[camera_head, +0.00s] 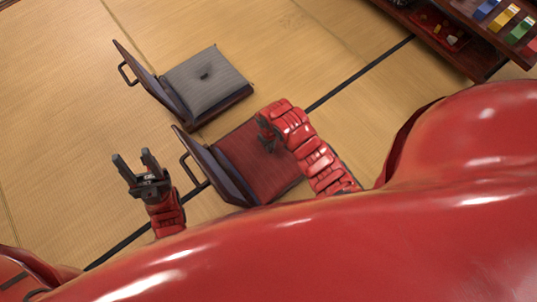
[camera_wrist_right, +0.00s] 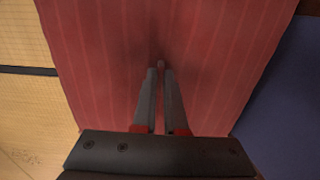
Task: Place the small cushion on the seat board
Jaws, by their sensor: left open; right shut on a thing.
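The small red striped cushion (camera_head: 242,160) is at the near legless chair (camera_head: 214,172), in front of its dark backrest. It covers the seat board, so I cannot tell whether it rests on the board or is held just above it. My right gripper (camera_head: 267,144) is over the cushion, shut on its middle. In the right wrist view the two fingers (camera_wrist_right: 160,72) are close together, pinching the cushion (camera_wrist_right: 100,50), which fills most of the view. My left gripper (camera_head: 132,157) is open and empty over the tatami, left of the near chair.
A second legless chair (camera_head: 148,82) with a grey cushion (camera_head: 207,80) on its seat stands just beyond. A dark wooden shelf (camera_head: 480,55) with colourful items is at the top right. The tatami floor (camera_head: 60,110) on the left is clear.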

